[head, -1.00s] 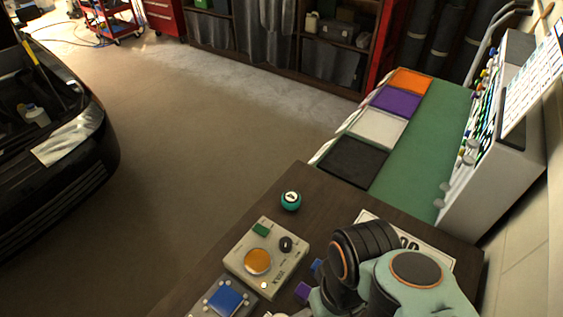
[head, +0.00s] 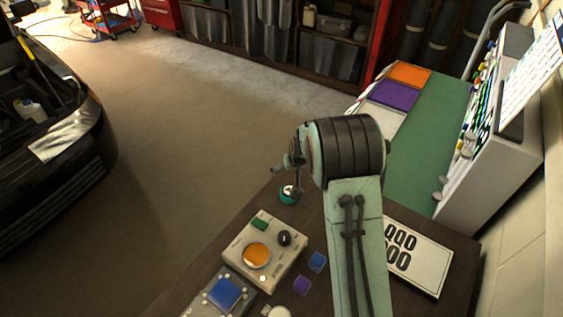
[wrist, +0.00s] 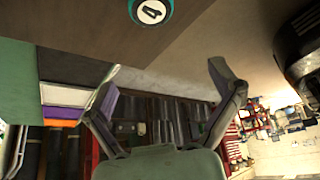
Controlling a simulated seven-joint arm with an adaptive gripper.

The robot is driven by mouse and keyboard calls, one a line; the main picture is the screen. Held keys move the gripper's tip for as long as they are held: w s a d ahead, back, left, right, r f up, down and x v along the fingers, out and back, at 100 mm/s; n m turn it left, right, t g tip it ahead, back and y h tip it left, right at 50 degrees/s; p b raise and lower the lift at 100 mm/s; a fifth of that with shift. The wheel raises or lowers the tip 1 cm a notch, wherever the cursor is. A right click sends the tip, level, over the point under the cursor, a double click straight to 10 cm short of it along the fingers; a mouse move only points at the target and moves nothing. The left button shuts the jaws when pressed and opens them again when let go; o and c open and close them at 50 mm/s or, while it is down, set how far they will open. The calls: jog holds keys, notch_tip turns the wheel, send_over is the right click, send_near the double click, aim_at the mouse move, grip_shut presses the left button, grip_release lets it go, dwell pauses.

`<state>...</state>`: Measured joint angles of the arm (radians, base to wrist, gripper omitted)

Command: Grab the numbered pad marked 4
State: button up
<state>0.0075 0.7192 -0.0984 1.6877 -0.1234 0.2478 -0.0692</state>
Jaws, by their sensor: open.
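The numbered pad marked 4 is a small round teal piece with a white disc on top. It sits on the dark tabletop near its far left edge in the head view (head: 287,197), partly covered by a finger of my gripper (head: 285,166). In the wrist view the pad (wrist: 151,10) shows its 4 at the top edge, cut off by the frame. My gripper (wrist: 162,72) is open and empty, its two fingers spread wide. The pad is not between the fingertips in the wrist view.
Near the pad are a beige box with an orange disc (head: 257,256), a blue-topped box (head: 224,294), a blue cube (head: 317,261) and a purple cube (head: 301,285). Beyond is a green surface (head: 425,150) with coloured squares.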

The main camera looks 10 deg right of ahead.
jog(key=g, duration=0.1)
send_over(289, 190)
jog(key=s, duration=0.3)
jog(key=f, duration=0.4)
jog(key=shift+w+d+f, duration=0.15)
jog(key=shift+w+f, duration=0.1)
jog(key=shift+f, duration=0.15)
jog(key=x, duration=0.6)
jog(key=shift+f, duration=0.35)
jog(key=c, duration=1.1)
